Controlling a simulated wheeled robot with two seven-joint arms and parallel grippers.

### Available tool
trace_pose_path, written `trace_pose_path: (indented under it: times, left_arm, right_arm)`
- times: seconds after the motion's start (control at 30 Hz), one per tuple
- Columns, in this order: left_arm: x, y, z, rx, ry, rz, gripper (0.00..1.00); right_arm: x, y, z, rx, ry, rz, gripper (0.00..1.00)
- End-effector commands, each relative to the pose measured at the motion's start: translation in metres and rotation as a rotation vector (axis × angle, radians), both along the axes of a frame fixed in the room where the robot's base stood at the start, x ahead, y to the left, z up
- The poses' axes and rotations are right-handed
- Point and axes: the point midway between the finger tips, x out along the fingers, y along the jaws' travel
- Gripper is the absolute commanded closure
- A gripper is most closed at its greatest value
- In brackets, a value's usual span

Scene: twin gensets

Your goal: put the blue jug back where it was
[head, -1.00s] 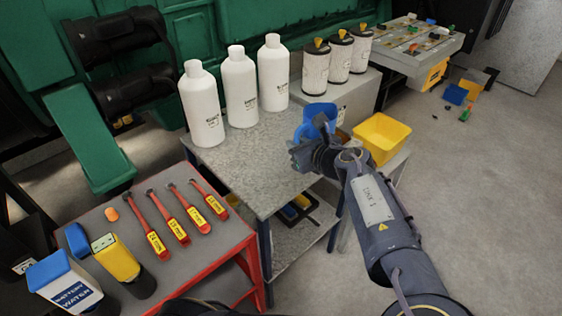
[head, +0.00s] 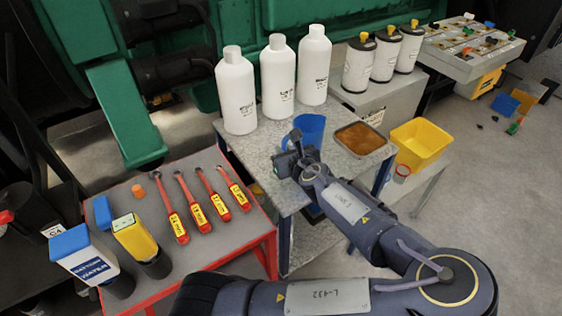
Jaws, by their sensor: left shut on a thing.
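The blue jug (head: 311,128) shows over the grey speckled table, in front of the white bottles and just left of a metal tray. My left gripper (head: 297,150) is shut on the jug from the near side. The gripper and wrist hide the jug's lower part, so I cannot tell whether its base touches the tabletop. The jug looks roughly upright. My right gripper is not in view.
White bottles (head: 279,80) stand along the table's (head: 258,150) back. The metal tray (head: 360,139) with brown contents is at its right. A yellow bin (head: 420,143) stands further right. A red-edged cart (head: 205,240) holds several red-handled tools at the front left.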

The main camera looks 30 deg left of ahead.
Motion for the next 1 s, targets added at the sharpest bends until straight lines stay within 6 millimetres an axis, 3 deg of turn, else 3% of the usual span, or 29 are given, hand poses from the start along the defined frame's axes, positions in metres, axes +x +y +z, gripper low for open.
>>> trace_pose_path:
  times: [0.2,0.4,0.77,0.8,0.97,1.0]
  left_arm:
    - [-0.005,0.013,-0.016,0.0,0.001,0.005,1.0]
    - [-0.004,0.012,-0.041,0.002,-0.001,0.0,1.0]
    - [-0.004,0.011,-0.045,0.0,-0.002,-0.001,1.0]
    - [-0.004,0.011,-0.046,0.0,0.0,0.0,0.86]
    - [-0.004,0.011,-0.046,-0.001,-0.001,0.0,0.65]
    - [-0.004,0.011,-0.046,-0.001,-0.001,0.0,0.65]
  right_arm:
    - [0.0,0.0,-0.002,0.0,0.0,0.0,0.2]
    - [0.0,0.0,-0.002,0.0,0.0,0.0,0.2]
    - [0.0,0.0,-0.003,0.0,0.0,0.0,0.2]
    - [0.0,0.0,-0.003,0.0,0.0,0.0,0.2]
    - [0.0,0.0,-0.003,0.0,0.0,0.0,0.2]
    - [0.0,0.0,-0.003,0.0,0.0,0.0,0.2]
